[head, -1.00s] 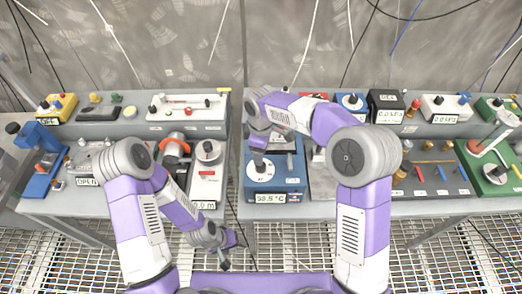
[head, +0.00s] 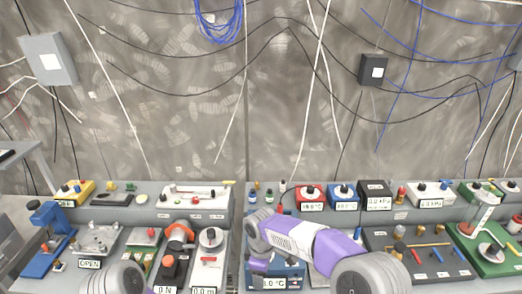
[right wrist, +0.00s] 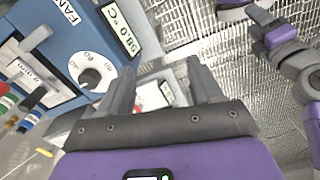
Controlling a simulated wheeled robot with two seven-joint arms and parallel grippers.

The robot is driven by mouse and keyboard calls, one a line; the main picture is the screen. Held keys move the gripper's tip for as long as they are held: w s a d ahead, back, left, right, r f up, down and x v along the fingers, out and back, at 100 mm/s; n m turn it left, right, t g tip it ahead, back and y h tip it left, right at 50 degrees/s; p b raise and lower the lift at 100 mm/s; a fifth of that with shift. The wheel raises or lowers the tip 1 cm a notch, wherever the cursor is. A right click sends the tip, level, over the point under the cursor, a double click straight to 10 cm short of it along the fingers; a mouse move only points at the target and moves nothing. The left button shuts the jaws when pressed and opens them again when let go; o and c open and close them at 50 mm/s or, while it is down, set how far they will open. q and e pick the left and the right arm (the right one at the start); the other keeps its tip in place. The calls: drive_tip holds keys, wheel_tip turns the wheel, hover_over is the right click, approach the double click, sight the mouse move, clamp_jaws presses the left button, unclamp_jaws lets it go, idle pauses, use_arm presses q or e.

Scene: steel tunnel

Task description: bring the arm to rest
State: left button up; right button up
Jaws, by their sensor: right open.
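My right arm (head: 310,240) reaches leftward across the lower middle of the head view, above a blue box with a temperature display (head: 290,268). My right gripper (right wrist: 162,80) is open in the right wrist view, with nothing between its fingers. The blue box (right wrist: 85,45) lies beside it, with a white dial, a lever and a FAN label. I cannot tell whether a finger touches the box. My left gripper (right wrist: 263,18) shows small at the upper right of the right wrist view, over the floor grating; its jaw opening is unclear.
Two benches of instruments stand against the steel wall, with a gap between them. A red emergency-style button box (head: 171,268) and a white dial box (head: 209,262) stand on the left bench. A board with brass parts (head: 420,255) lies on the right. Cables hang from the wall.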

drive_tip(key=s+d+f+m+g+y+b, duration=0.15)
drive_tip(key=s+f+m, duration=0.3)
drive_tip(key=f, duration=0.55)
drive_tip(key=s+d+f+m+t+y+b, duration=0.1)
drive_tip(key=s+d+f+m+y+b, duration=0.3)
drive_tip(key=f, duration=0.7)
use_arm(q)
wheel_tip(320, 180, down, 6)
drive_tip(key=shift+w+r, duration=0.1)
use_arm(e)
drive_tip(key=s+d+f+m, duration=0.2)
drive_tip(key=s+f+m, duration=0.2)
drive_tip(key=s, duration=0.3)
drive_tip(key=s+d+f+m+t+h, duration=0.1)
drive_tip(key=s+d+f+m, duration=0.1)
drive_tip(key=s+f+m, duration=0.3)
drive_tip(key=s+f, duration=0.1)
drive_tip(key=s, duration=0.1)
drive_tip(key=shift+s, duration=0.3)
use_arm(q)
drive_tip(key=shift+c, duration=0.3)
use_arm(e)
drive_tip(key=shift+c, duration=0.3)
